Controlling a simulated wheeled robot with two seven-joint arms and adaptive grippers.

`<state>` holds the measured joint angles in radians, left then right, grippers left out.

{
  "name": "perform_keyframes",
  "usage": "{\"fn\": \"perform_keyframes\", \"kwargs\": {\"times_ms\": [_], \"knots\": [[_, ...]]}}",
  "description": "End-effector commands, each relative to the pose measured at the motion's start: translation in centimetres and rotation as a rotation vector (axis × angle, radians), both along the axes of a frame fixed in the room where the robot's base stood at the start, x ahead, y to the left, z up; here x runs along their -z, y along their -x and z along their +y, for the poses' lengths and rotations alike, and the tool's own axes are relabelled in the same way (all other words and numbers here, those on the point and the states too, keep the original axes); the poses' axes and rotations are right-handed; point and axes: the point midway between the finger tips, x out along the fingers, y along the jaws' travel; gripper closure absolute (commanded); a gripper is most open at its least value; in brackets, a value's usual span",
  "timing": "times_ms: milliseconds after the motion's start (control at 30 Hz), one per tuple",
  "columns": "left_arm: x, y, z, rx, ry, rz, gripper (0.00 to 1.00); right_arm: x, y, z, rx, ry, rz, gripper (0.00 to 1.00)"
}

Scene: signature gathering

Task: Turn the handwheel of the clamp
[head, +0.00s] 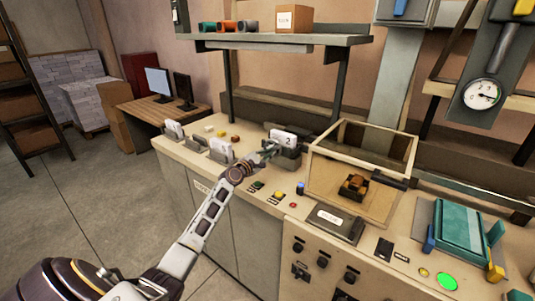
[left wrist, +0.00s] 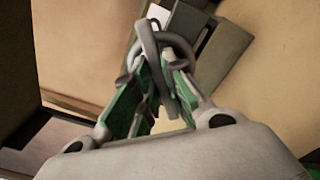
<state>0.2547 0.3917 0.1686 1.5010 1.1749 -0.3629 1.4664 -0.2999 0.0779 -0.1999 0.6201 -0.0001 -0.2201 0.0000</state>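The clamp (head: 287,157) is a grey block on the bench, with a white card marked 2 above it. Its handwheel shows in the left wrist view as thin grey curved rims (left wrist: 149,38); in the head view it is too small to make out. My left gripper (head: 268,152) is at the left side of the clamp. In the left wrist view its green-padded fingers (left wrist: 162,72) converge on the handwheel, with the rim between and around the tips. The exact contact is partly hidden by the rims. My right gripper is not in view.
Other card holders (head: 221,150) stand left of the clamp, and coloured buttons (head: 277,196) lie in front. A clear-sided box (head: 335,150) with a brown object stands to the right. A shelf (head: 270,39) hangs above the bench.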

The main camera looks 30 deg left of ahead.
Motion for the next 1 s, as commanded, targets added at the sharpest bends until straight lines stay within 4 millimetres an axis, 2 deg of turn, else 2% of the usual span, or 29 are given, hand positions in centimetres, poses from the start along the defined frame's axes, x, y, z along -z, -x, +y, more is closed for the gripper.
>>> {"fn": "perform_keyframes", "kwargs": {"times_ms": [567, 1000], "knots": [[0.2, 0.0, 0.0, 0.000, -0.062, -0.003, 1.00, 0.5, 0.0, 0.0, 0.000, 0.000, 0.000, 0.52], [0.4, 0.0, -0.1, 0.000, -0.367, -0.029, 1.00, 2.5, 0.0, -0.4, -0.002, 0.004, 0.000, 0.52]]}}
